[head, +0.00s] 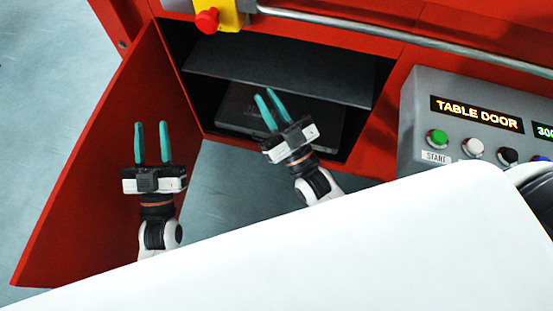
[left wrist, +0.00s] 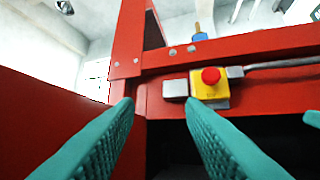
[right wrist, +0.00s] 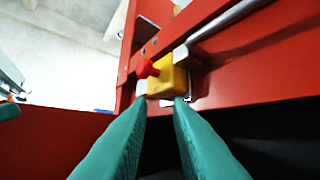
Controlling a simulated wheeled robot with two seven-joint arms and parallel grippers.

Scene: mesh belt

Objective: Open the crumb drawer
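The red door (head: 95,165) of the machine's lower compartment stands swung open at the left. Inside the compartment is a dark grey flat panel (head: 285,72), and below it a dark box-like piece (head: 238,103) that looks like the crumb drawer, seated inside. My left gripper (head: 152,144) is open and empty in front of the door's inner face. My right gripper (head: 269,108) is partly open, its fingers a narrow gap apart, in front of the compartment opening. It covers part of the dark piece, and I see nothing between its fingers. No drawer handle can be made out.
A yellow box with a red button (head: 207,20) sits above the compartment beside a metal rail (head: 400,42). A grey control panel (head: 425,105) with buttons and a "TABLE DOOR" display is at the right. A white surface (head: 400,245) fills the foreground.

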